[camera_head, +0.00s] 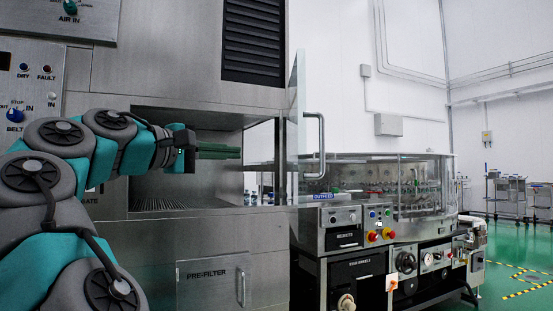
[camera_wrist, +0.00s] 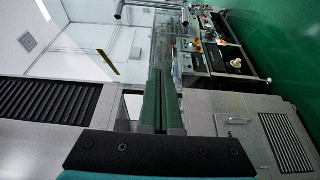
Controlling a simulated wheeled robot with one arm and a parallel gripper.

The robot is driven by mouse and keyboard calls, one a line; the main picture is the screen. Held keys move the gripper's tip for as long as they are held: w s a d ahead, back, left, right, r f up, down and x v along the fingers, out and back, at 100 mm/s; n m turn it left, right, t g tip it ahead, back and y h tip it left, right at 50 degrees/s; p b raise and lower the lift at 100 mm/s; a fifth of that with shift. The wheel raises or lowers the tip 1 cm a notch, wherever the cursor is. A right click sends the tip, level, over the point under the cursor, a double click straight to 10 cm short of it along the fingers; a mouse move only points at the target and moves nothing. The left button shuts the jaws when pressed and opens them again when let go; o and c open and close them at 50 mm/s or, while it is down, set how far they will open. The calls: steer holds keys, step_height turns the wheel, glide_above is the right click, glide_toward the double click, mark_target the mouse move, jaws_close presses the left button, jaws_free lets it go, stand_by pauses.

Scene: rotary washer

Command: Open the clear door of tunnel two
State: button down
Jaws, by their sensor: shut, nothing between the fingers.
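The clear door (camera_head: 297,125) is a transparent panel at the right of the tunnel opening (camera_head: 165,195). In the head view it is seen nearly edge-on and stands out from the steel front, with a bent metal handle (camera_head: 322,145) on its right side. My gripper (camera_head: 240,152) has long green fingers, shut with nothing between them. They point right across the opening, on the left side of the door, apart from the handle. In the wrist view the shut fingers (camera_wrist: 163,105) point up the picture. Whether their tips touch the clear panel cannot be told.
A round glass-walled washer table (camera_head: 425,185) with a control panel (camera_head: 345,218) stands to the right. Below the opening is a pre-filter panel (camera_head: 213,283) with its own handle. Green floor (camera_head: 500,262) and trolleys (camera_head: 508,192) lie at far right.

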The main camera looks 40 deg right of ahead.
steer(key=b, duration=0.2)
glide_toward(295, 156)
steer(key=w+d, duration=0.3)
steer(key=w, duration=0.1)
steer(key=shift+s+d+r+b, duration=0.1)
steer(key=shift+s+d+b, duration=0.6)
steer(key=shift+s+d, duration=0.8)
steer(key=shift+d, duration=0.25)
